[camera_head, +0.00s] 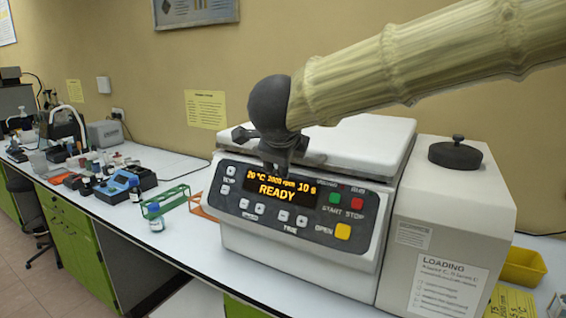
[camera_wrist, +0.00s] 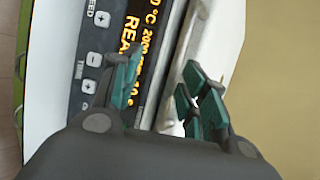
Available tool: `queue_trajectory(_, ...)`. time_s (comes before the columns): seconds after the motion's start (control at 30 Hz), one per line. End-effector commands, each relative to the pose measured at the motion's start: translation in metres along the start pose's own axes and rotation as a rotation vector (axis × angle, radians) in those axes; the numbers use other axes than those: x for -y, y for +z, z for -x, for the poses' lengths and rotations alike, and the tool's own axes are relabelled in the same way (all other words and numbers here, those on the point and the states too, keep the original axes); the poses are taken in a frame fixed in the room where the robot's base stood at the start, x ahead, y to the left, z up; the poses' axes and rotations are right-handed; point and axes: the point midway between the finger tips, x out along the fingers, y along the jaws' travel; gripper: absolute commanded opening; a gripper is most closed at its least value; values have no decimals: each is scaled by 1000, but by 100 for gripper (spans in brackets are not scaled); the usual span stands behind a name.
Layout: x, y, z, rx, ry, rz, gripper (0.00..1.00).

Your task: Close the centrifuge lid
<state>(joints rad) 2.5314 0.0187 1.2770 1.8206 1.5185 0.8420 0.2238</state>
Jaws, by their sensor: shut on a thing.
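The centrifuge (camera_head: 300,225) stands on the bench, with a dark front panel whose orange display reads READY. Its white lid (camera_head: 365,140) lies down flat over the body in the head view. My gripper (camera_head: 277,165) is at the lid's front edge, just above the display. The front panel (camera_wrist: 110,60) shows beside the left finger. The exact contact of the fingertips is partly hidden by my gripper in the head view.
A beige box with a black knob (camera_head: 456,153) stands right of the centrifuge. A yellow tray (camera_head: 522,267) lies at the far right. A green rack (camera_head: 165,202) and a small bottle (camera_head: 156,220) stand to the left. The wall is close behind.

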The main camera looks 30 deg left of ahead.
Motion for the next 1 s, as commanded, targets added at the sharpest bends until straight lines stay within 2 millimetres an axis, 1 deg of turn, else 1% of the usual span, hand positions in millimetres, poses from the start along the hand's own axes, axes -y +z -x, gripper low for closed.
queue_trajectory(0.03, -1, 1, 12, 3, 1, 1, 34)
queue_trajectory(0.2, 1, 0, 44, 2, -2, 0, 34)
queue_trajectory(0.3, 1, -1, 59, 0, -3, 0, 34)
queue_trajectory(0.43, 2, -1, 74, 0, -3, -3, 34)
queue_trajectory(0.63, 1, -1, 84, -1, -3, -2, 34)
queue_trajectory(1.0, 2, -2, 85, -1, -3, -2, 34)
